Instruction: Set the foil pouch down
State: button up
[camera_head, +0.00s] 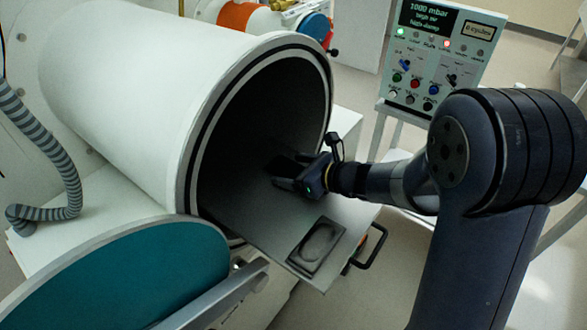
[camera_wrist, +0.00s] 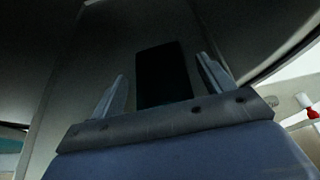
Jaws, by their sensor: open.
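My gripper (camera_head: 283,175) is just inside the mouth of the big white cylindrical chamber (camera_head: 130,90), low over the sliding tray (camera_head: 345,222). Its two fingers stand apart in the wrist view (camera_wrist: 161,67). Between and beyond them lies a dark, flat rectangle (camera_wrist: 163,75) on the tray, with gaps to both fingers. It is in deep shade; it looks like the foil pouch, but its surface does not show clearly. In the head view it is hard to separate from my dark fingers.
A dark rectangular piece with a paler oval (camera_head: 316,246) lies on the tray's front end, above a black handle (camera_head: 367,250). The round teal door (camera_head: 125,285) hangs open at lower left. A control panel (camera_head: 437,60) stands behind. The chamber wall curves closely around my gripper.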

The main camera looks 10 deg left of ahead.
jog(key=shift+r, duration=0.2)
jog(key=b+v, duration=0.1)
jog(key=v, duration=1.1)
jog(key=shift+f, duration=0.1)
dwell(0.7)
